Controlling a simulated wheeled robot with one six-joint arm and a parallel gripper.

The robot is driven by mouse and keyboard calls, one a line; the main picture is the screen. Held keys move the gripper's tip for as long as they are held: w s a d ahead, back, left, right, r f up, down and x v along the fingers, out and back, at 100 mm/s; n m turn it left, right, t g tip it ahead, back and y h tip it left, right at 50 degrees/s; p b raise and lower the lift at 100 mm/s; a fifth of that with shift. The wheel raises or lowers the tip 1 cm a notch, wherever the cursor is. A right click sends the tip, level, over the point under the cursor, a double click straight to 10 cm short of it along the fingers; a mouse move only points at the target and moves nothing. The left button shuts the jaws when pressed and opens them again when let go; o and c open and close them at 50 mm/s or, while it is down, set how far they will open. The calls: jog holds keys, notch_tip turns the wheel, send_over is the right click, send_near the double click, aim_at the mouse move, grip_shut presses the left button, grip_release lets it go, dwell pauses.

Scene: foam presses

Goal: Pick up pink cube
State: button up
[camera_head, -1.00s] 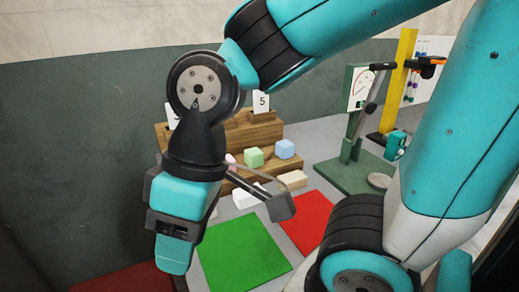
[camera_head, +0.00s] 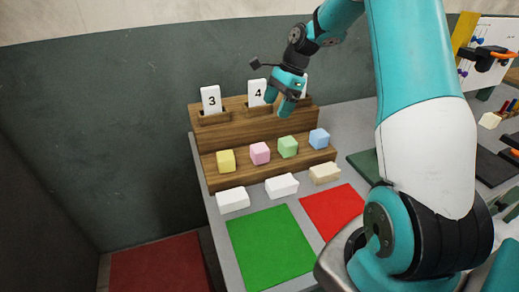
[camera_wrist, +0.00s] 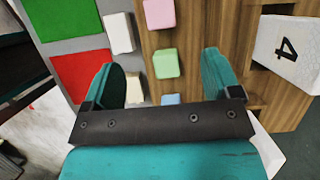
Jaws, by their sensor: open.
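The pink cube (camera_head: 260,153) sits on the lower step of the wooden stand (camera_head: 228,181), between a yellow cube (camera_head: 226,161) and a green cube (camera_head: 288,147). A blue cube (camera_head: 319,138) is at the right end of that row. In the wrist view the pink cube (camera_wrist: 159,13) is at the top edge and partly cut off, with the green cube (camera_wrist: 166,64) nearer. My gripper (camera_head: 279,106) is above the stand, near the card marked 4. It is open and empty. In the wrist view its fingers (camera_wrist: 165,78) are spread, and the pink cube lies beyond them.
Number cards 3 (camera_head: 211,99) and 4 (camera_head: 257,92) stand on the upper step. White and cream blocks (camera_head: 282,186) lie in front of the stand. A green mat (camera_head: 270,246) and a red mat (camera_head: 332,210) lie on the grey table. Tools stand at the right.

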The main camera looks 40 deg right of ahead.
aim_at(260, 147)
jog(key=p+x, duration=0.2)
jog(key=x, duration=0.9)
jog(key=shift+a+f, duration=0.1)
jog(key=shift+p+x, duration=1.1)
jog(key=shift+x, duration=1.8)
jog(key=shift+f, duration=0.1)
jog(key=c, duration=1)
